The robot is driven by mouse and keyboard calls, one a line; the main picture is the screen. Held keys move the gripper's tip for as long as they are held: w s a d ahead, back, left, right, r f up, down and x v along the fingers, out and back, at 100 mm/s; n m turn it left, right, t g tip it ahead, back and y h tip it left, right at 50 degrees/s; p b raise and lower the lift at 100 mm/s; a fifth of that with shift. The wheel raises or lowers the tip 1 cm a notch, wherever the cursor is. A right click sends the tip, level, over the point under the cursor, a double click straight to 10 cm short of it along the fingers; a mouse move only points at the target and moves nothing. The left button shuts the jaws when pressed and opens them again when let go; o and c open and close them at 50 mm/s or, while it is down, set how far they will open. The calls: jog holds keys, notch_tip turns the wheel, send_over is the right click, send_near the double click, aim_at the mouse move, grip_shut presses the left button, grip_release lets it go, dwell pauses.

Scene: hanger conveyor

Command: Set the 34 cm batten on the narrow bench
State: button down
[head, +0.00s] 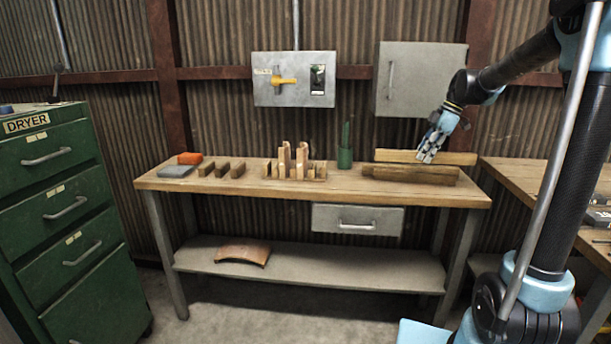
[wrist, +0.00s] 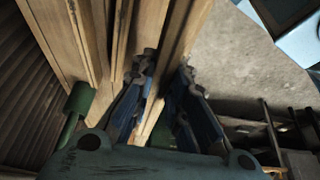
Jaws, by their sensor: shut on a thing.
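Several battens lie lengthwise at the right end of the wooden-topped bench (head: 330,185): a pale batten (head: 460,158) at the back and darker brown timbers (head: 405,175) in front. My gripper (head: 427,157) points down at this group from above. In the wrist view, my gripper (wrist: 165,85) has its blue-grey fingers on both sides of a brown batten (wrist: 184,28) and is shut on it, close beside other timbers (wrist: 88,35). I cannot tell its length, whether it is lifted, or which bench is the narrow one.
A green bottle-like object (head: 345,156), a slotted wooden rack (head: 295,165), short blocks (head: 222,169) and an orange item (head: 190,158) share the bench top. A second bench (head: 540,180) stands at right. A green drawer cabinet (head: 65,200) stands left. Bare top shows along the front edge.

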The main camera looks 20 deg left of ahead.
aim_at(412, 189)
jog(key=shift+s+a, duration=0.1)
jog(key=shift+a, duration=0.3)
jog(key=shift+s+f, duration=0.1)
jog(key=shift+f, duration=4.9)
jog(key=c, duration=1.6)
grip_release()
jog(key=shift+f, duration=0.1)
jog(key=shift+o, duration=0.2)
